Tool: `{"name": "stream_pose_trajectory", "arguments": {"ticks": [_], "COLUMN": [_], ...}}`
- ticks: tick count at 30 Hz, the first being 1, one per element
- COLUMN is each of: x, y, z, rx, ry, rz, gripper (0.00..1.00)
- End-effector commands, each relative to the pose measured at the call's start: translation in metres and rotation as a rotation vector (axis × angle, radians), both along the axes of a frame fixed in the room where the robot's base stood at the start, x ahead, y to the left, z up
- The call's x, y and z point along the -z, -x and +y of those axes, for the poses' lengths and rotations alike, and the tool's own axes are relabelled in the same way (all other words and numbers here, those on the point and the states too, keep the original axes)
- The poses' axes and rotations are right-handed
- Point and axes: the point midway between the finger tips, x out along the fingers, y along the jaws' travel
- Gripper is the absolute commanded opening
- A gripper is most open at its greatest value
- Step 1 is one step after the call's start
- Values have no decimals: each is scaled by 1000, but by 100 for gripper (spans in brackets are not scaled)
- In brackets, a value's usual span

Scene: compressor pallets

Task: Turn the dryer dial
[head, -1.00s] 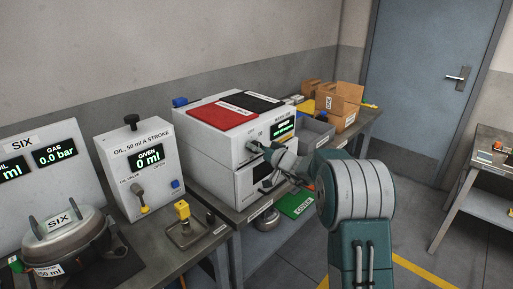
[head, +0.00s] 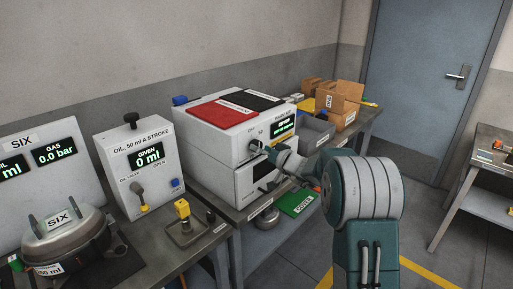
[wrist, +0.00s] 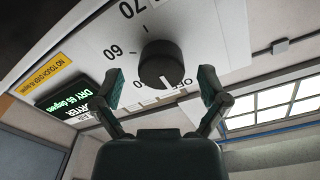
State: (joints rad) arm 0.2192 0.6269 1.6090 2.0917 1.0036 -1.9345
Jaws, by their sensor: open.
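The white dryer (head: 215,151) stands on the bench, with its dial on the upper front face. In the wrist view the dial (wrist: 159,64) is a round dark knob with a white mark towards the OFF label. Numbers 60 and 70 are printed around it. My gripper (wrist: 164,84) is open, one finger on each side of the dial; I cannot tell whether either finger touches it. In the head view my gripper (head: 267,149) is at the dryer's front and partly hides the dial. The green-lettered dryer display (wrist: 83,106) appears to read 65 degrees.
A red mat (head: 221,112) and a black mat (head: 254,99) lie on the dryer. The oil unit (head: 139,165) stands left; cardboard boxes (head: 340,103) stand right. A yellow label (wrist: 48,73) is beside the display.

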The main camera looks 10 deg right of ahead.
Motion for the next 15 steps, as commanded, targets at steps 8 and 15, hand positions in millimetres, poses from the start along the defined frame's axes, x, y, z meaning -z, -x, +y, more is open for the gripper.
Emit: {"name": "stream_pose_trajectory", "arguments": {"ticks": [8,15], "x": [1,2], "y": [49,77], "z": [-35,-54], "rx": [4,2], "ry": [0,0], "rz": [2,4], "gripper": [93,93]}}
